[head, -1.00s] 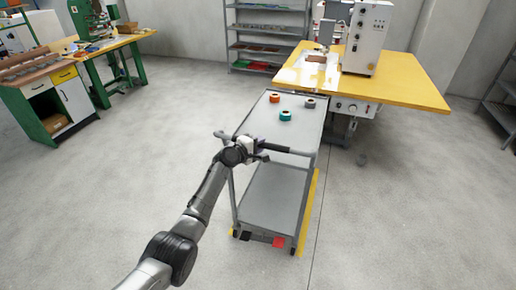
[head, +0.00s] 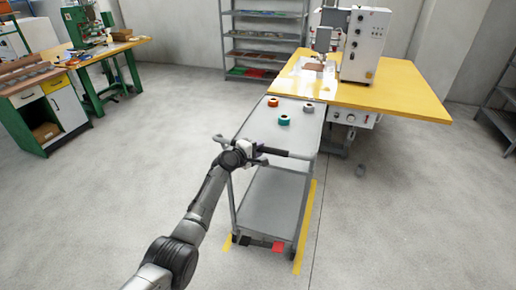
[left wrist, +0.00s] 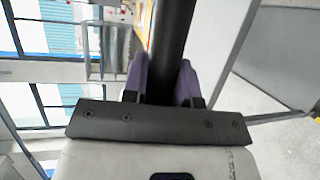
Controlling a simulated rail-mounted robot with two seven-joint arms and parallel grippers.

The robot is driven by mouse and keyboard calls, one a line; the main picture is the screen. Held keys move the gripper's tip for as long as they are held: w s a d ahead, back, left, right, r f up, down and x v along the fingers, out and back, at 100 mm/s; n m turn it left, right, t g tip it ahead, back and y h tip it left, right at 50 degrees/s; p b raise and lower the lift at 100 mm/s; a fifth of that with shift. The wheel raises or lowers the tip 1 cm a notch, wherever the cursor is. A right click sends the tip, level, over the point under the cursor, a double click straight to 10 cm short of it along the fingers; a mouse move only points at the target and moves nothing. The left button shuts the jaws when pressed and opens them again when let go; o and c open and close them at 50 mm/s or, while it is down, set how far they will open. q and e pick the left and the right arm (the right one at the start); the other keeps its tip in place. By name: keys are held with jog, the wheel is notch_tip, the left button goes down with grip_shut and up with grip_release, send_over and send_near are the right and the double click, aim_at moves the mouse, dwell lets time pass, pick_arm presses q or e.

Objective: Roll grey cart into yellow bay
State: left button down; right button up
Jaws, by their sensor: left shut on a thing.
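The grey cart (head: 270,190) stands in the middle of the head view, its long side running away from me. Yellow floor tape of the bay (head: 306,230) runs along its right side and past its near end. Another piece of yellow tape (head: 227,242) shows at its near left corner. My left gripper (head: 258,150) is shut on the cart's dark handle bar (head: 288,153) at the near end. In the left wrist view, the purple finger pads (left wrist: 163,85) sit on both sides of the black bar (left wrist: 172,40). My right gripper is not in view.
Orange (head: 273,102), teal (head: 283,120) and grey (head: 308,107) rolls lie on the cart's top. A yellow-topped table (head: 400,97) with a white machine (head: 366,45) stands close beyond the cart. A workbench (head: 60,110) is far left. Floor on both near sides is clear.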

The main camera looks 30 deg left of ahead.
pick_arm(q)
jog(key=c, duration=0.9)
grip_release()
jog(key=shift+s+a+r+p, duration=0.15)
jog(key=shift+s+p, duration=0.3)
jog(key=p+v, duration=0.5)
jog(key=v, duration=0.8)
